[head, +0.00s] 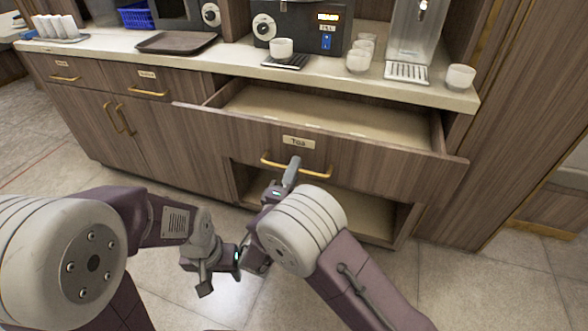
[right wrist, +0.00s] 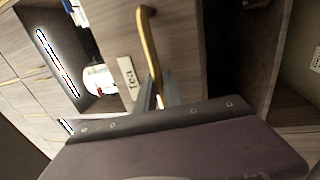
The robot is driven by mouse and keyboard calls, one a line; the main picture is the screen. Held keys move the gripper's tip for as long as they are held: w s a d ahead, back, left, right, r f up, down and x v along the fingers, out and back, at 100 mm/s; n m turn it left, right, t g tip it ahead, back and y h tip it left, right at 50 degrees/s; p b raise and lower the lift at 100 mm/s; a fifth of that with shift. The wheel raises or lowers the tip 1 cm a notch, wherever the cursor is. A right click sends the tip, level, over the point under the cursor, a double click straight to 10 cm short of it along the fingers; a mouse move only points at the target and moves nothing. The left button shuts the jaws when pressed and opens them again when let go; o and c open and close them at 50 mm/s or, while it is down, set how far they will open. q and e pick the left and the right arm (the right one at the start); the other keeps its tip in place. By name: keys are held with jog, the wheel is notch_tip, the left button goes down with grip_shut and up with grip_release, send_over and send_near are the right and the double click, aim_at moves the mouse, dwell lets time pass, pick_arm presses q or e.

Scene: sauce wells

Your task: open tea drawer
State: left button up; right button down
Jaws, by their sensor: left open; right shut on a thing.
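The tea drawer (head: 370,150) is pulled out from the counter, and its pale interior shows from above. Its front bears a label (head: 298,142) reading "Tea" and a brass bar handle (head: 262,160). My right gripper (head: 292,170) is shut on the middle of this handle. In the right wrist view the gripper's fingers (right wrist: 159,94) close around the brass handle (right wrist: 148,42), beside the label (right wrist: 129,72). My left gripper (head: 204,275) is open and empty, low over the floor, apart from the drawer.
The counter top (head: 220,62) holds a dark tray (head: 177,42), a coffee machine (head: 300,30) and white cups (head: 358,60). Two shut drawers with brass handles (head: 148,92) are at left. An open compartment (head: 350,212) lies below the tea drawer. The tiled floor in front is clear.

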jog(key=c, duration=1.5)
grip_release()
